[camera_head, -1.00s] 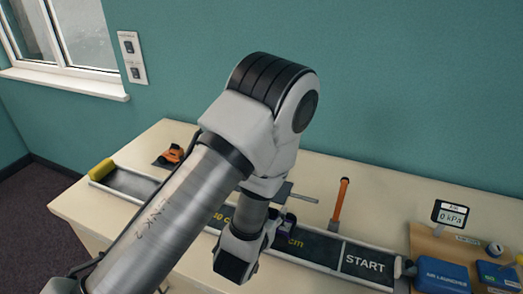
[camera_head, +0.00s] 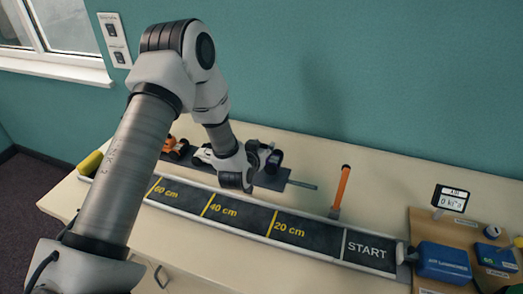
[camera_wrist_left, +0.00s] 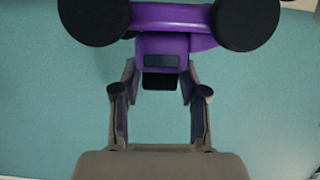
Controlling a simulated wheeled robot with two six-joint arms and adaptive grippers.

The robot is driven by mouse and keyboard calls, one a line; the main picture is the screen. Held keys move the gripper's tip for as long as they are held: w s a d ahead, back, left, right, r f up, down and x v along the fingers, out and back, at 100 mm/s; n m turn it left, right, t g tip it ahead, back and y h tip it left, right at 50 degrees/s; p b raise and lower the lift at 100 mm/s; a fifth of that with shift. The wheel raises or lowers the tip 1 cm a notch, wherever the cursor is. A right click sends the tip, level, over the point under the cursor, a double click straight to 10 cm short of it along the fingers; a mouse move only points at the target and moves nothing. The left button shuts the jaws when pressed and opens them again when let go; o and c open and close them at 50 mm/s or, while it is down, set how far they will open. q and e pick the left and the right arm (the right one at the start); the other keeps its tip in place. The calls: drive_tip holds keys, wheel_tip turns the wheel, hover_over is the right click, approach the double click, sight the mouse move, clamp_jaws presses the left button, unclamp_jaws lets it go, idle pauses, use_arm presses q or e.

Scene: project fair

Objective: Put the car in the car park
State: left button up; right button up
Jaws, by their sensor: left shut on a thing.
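The purple car (camera_wrist_left: 165,45) with black wheels is held in the jaws of my left gripper (camera_wrist_left: 160,95), filling the top of the left wrist view. In the head view my left gripper (camera_head: 250,165) is over the back of the table, and only the car's dark wheels show clearly beside it. The car park appears to be the dark strip (camera_head: 278,184) along the back of the table, partly hidden by my left arm and gripper. The held car looks above its right part; I cannot tell whether they touch. My right gripper is not in view.
An orange car (camera_head: 176,147) and a white car (camera_head: 203,155) stand towards the strip's left. In front lies the marked track (camera_head: 250,220). An orange post (camera_head: 342,188) stands at its back edge. The launcher board (camera_head: 430,225) is at right.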

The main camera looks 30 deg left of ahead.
use_arm(q)
drive_tip(key=f, duration=0.2)
drive_tip(key=f+p, duration=0.1)
drive_tip(key=f, duration=0.1)
drive_tip(key=shift+w+a, duration=0.15)
drive_tip(key=shift+w, duration=0.2)
drive_tip(key=shift+a, duration=0.1)
drive_tip(key=shift+s+f+b, duration=0.1)
drive_tip(key=shift+s+b, duration=0.1)
drive_tip(key=shift+b, duration=0.1)
drive_tip(key=shift+w+f+b, duration=0.1)
drive_tip(key=shift+f+b, duration=0.2)
drive_tip(key=shift+f, duration=0.15)
drive_tip(key=shift+r, duration=0.15)
drive_tip(key=o, duration=1.2)
